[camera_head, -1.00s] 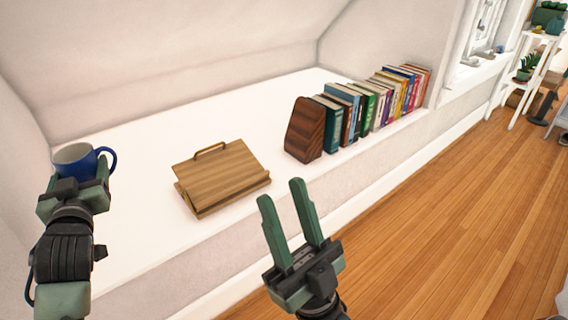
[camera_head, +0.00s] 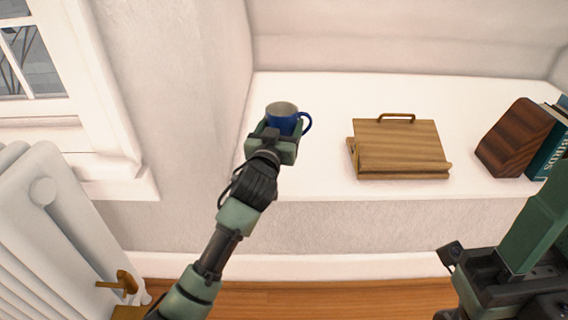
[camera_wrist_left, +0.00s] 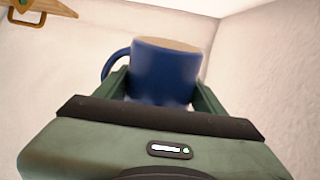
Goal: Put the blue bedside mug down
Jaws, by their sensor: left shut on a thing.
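The blue mug (camera_head: 284,121) has a pale inside and a handle on its right in the head view. It is upright at the left end of the white ledge (camera_head: 330,100). My left gripper (camera_head: 276,134) is shut on the mug. In the left wrist view the mug (camera_wrist_left: 165,72) sits between the two green fingers (camera_wrist_left: 163,92). I cannot tell whether its base touches the ledge. My right gripper (camera_head: 535,225) is at the lower right of the head view, partly cut off by the frame edge, so its opening cannot be judged.
A wooden stand (camera_head: 400,148) with a handle is on the ledge right of the mug. A dark wooden bookend (camera_head: 515,138) and books (camera_head: 553,145) are farther right. A window (camera_head: 35,60) and white radiator (camera_head: 50,230) are at left. Bare ledge lies between mug and stand.

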